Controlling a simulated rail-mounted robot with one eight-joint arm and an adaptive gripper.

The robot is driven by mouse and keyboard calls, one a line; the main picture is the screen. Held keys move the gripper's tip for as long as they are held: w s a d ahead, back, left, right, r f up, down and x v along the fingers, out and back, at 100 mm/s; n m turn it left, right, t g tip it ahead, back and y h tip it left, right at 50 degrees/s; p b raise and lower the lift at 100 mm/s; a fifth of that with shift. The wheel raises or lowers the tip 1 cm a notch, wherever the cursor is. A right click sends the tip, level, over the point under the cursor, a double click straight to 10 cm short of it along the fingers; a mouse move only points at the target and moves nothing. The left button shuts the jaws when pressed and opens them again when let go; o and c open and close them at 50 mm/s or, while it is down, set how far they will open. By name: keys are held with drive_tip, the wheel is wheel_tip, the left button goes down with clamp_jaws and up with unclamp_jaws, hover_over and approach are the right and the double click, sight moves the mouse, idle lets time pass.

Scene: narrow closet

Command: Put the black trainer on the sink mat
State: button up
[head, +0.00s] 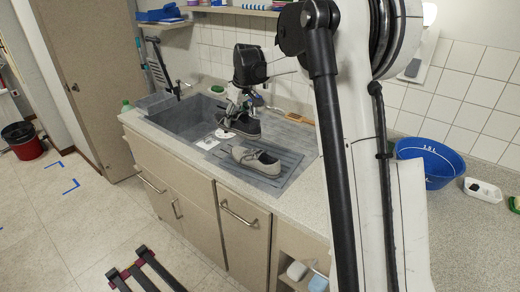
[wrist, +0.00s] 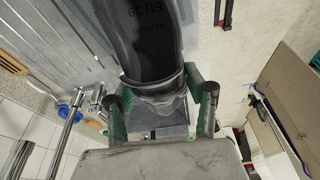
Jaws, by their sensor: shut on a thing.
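The black trainer (head: 244,126) is at the right end of the sink, behind the grey shoe. My gripper (head: 236,110) is shut on it from above. In the wrist view the trainer's dark body (wrist: 143,40), with "EU 39" lettering, lies between the fingers of my gripper (wrist: 158,100). I cannot tell whether the trainer touches the surface below. A grey ribbed surface (head: 288,178) lies beside the basin with a grey shoe (head: 256,160) on it. A white patterned patch (head: 210,142) shows at the basin's near right. I cannot tell which of these is the sink mat.
A wooden-handled brush (head: 300,119) lies at the wall. A blue basin (head: 432,162) stands on the right. The front worktop strip is clear.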

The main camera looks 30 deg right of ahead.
drive_tip(key=shift+w+d+f+n+p, duration=0.2)
drive_tip(key=shift+w+d+f+p, duration=0.15)
drive_tip(key=shift+w+d, duration=0.25)
drive_tip(key=shift+w+d+f+n+p, duration=0.2)
drive_tip(key=shift+w+d+f+p, duration=0.1)
drive_tip(key=shift+w+d, duration=0.2)
drive_tip(key=shift+s+d+f, duration=0.1)
drive_tip(key=shift+d+f, duration=0.1)
drive_tip(key=shift+d, duration=0.1)
drive_tip(key=p, duration=0.1)
hover_over(270, 153)
wheel_tip(270, 153, down, 7)
drive_tip(key=shift+r, duration=0.1)
drive_tip(key=shift+f+p, duration=0.5)
drive_tip(key=shift+f, duration=1.5)
drive_tip(key=shift+f, duration=0.2)
drive_tip(key=o, duration=1.4)
drive_tip(key=shift+r, duration=0.15)
